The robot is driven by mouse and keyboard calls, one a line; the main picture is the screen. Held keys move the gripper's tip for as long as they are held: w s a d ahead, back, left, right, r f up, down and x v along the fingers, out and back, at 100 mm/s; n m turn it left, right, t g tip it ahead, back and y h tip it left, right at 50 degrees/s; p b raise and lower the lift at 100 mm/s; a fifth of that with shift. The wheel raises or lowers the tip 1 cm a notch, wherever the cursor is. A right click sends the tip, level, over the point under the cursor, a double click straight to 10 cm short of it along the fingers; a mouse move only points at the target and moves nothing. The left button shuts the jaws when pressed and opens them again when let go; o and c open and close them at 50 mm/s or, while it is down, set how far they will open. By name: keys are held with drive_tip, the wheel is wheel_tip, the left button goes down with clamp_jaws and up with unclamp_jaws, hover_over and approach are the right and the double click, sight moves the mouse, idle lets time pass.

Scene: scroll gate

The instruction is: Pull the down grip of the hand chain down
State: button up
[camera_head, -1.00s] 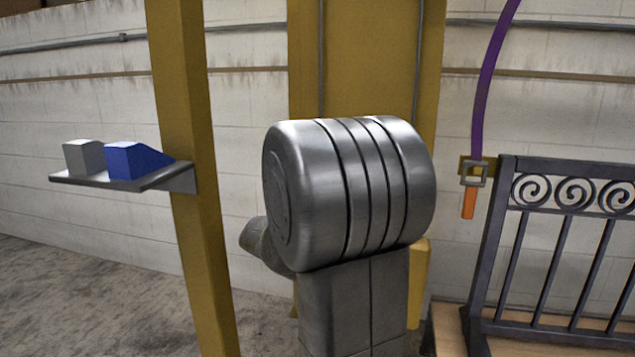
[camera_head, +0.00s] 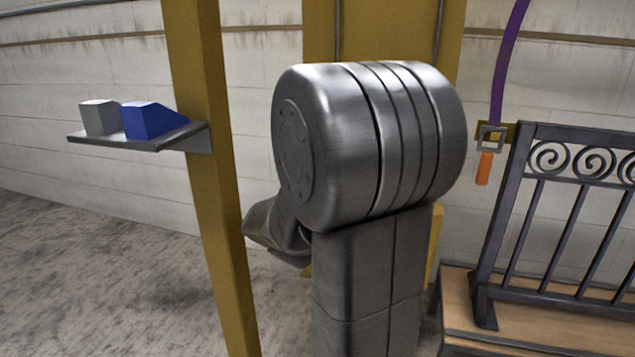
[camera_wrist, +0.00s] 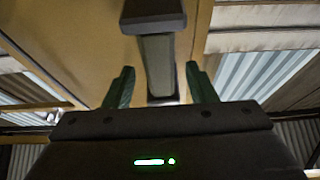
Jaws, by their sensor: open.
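In the wrist view, my gripper (camera_wrist: 160,72) is open, with a green finger on each side. A grey upright bar with dark ends (camera_wrist: 157,58) stands between the fingers, with gaps on both sides. It looks like a grip of the hand chain, but I cannot tell whether it is the down grip. How far it is from the fingers in depth is unclear. In the head view, my own arm blocks the middle, and neither my gripper nor the hand chain shows.
A yellow post (camera_head: 212,170) carries a shelf (camera_head: 95,141) with a grey block (camera_head: 100,118) and a blue block (camera_head: 150,121). At right, a purple curved strip (camera_head: 507,65) meets a latch with an orange tab (camera_head: 484,168) beside a dark scrolled gate (camera_head: 530,190).

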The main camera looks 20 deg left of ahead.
drive_tip(key=v, duration=0.8)
drive_tip(key=shift+s+f+p, duration=0.2)
drive_tip(key=shift+p, duration=0.1)
drive_tip(key=b+x, duration=0.1)
drive_tip(key=x, duration=1.2)
drive_tip(key=shift+b, duration=0.3)
drive_tip(key=shift+w+r, duration=0.4)
drive_tip(key=shift+w, duration=0.1)
drive_tip(key=shift+r, duration=0.15)
drive_tip(key=shift+s, duration=0.1)
